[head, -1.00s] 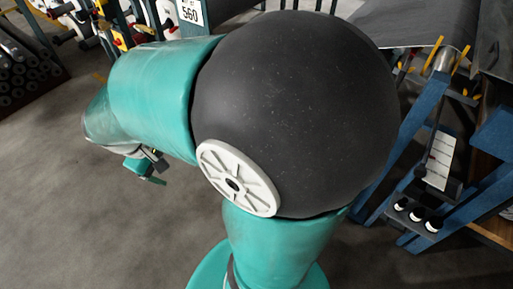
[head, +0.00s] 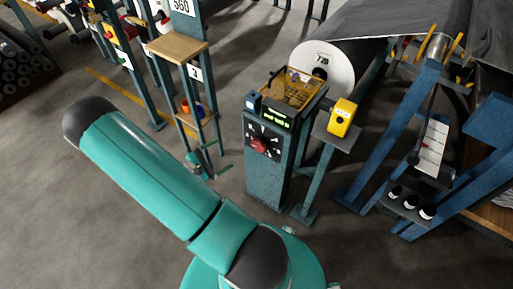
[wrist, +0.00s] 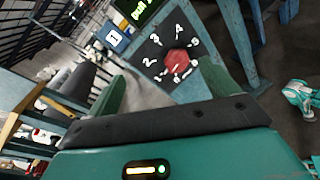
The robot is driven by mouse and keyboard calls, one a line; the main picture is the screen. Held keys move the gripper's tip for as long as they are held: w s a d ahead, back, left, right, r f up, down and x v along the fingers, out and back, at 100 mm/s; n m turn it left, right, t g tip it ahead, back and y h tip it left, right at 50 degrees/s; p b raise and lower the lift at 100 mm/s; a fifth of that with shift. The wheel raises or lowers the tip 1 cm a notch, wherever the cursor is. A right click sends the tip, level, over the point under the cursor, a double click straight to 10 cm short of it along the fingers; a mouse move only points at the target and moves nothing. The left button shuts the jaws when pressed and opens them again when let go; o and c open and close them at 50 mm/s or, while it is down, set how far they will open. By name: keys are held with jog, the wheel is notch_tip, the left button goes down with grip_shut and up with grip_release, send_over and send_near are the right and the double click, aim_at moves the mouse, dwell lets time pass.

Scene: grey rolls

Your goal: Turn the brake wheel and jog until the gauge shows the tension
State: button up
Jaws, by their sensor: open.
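A red knob (head: 260,146) sits on a dark panel with white numbers, on the front of a blue-grey pedestal (head: 265,185). In the wrist view the knob (wrist: 178,62) shows as a red many-sided piece between and beyond my fingertips. A small display with green text (head: 272,115) is above the panel. A yellow box (head: 343,117) with a round dark-marked face stands on a post to the right. A white marked card (head: 434,148) is on the blue frame at the right. My gripper (head: 205,170) is open and empty, left of the pedestal and apart from the knob.
A post with a wooden shelf (head: 177,46) and small coloured cups (head: 192,107) stands at the left. Bare floor (head: 60,200) lies at the lower left.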

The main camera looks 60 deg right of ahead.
aim_at(258, 146)
jog(key=s+d+f+n+t+h, duration=0.1)
jog(key=s+d+f+n+t, duration=0.15)
jog(key=f, duration=0.35)
jog(key=s+d+f+n+t+h, duration=0.1)
jog(key=s+f+n+t+h, duration=0.1)
jog(key=s+f+n, duration=0.3)
jog(key=shift+m+g, duration=0.25)
jog(key=shift+m, duration=0.3)
jog(key=d, duration=1.3)
jog(key=shift+w+d+f, duration=0.25)
jog(key=shift+d+f, duration=0.05)
jog(key=shift+d, duration=0.1)
jog(key=c, duration=1)
jog(key=shift+n, duration=0.4)
jog(key=o, duration=1)
